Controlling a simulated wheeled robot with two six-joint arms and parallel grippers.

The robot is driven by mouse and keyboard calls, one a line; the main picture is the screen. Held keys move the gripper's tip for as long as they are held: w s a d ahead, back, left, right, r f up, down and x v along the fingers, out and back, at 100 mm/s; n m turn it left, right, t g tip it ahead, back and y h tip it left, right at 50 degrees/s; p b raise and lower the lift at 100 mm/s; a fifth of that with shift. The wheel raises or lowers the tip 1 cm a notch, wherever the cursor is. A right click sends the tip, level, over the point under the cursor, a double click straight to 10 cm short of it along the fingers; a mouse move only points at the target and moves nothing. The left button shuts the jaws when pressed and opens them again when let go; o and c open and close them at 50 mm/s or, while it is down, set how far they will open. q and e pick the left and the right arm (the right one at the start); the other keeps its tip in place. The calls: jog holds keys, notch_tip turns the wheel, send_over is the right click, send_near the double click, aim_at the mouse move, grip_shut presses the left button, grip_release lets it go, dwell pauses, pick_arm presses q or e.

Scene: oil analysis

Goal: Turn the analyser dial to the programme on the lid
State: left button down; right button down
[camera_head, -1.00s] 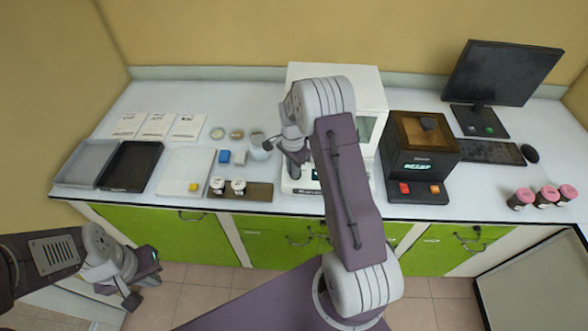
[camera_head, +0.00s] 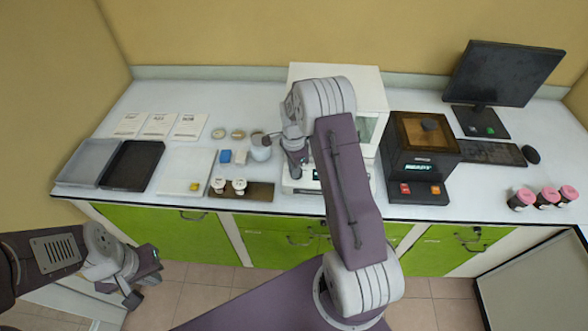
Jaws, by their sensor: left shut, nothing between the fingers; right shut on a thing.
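A dark analyser (camera_head: 418,172) with a brown see-through lid (camera_head: 408,130) stands right of centre, with a round dark knob (camera_head: 428,123) on top. My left gripper (camera_head: 146,284) is shut and empty, low in front of the green cabinets. Three pink-lidded jars (camera_head: 545,198) stand at the far right.
Two white-topped jars (camera_head: 228,186) stand by a brown tray (camera_head: 258,192). A pale cup (camera_head: 261,152) and a blue block (camera_head: 225,156) are close by. Paper cards (camera_head: 159,125) and dark and grey trays (camera_head: 130,166) lie left. A monitor (camera_head: 505,72) stands back right.

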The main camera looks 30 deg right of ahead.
jog(key=c, duration=1.4)
grip_release()
jog(key=shift+w, duration=0.1)
jog(key=shift+c, duration=0.2)
jog(key=shift+a, duration=0.1)
jog(key=shift+r, duration=0.15)
notch_tip(320, 180, up, 9)
jog(key=b, duration=0.1)
